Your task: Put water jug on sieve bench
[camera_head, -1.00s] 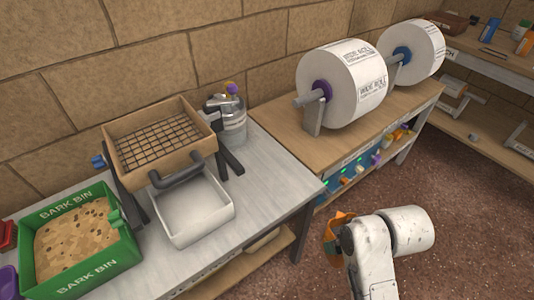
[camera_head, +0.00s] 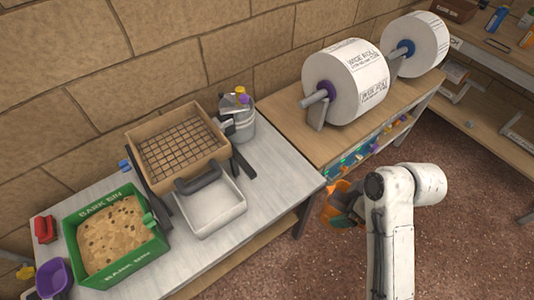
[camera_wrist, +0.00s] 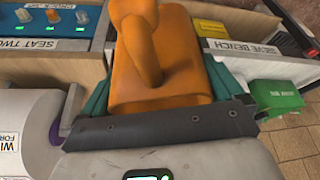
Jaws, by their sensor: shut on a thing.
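An orange water jug (camera_wrist: 160,60) fills the middle of the wrist view, its curved handle facing the camera. In the head view the jug (camera_head: 334,205) is partly hidden by my arm. My gripper (camera_head: 352,200) is shut on it, with teal fingers on both sides in the wrist view. The jug is in front of the benches, right of the sieve bench's near right corner. The sieve bench (camera_head: 275,178) is the grey-topped table at left. Its label (camera_wrist: 252,49) reads SIEVE BENCH in the wrist view.
The bench top holds a wooden sieve (camera_head: 180,150), a white tray (camera_head: 212,210), a metal canister (camera_head: 238,122), a green bark bin (camera_head: 110,237) and a red item (camera_head: 44,229). Its right end strip is bare. A wooden bench with paper rolls (camera_head: 345,82) adjoins at right.

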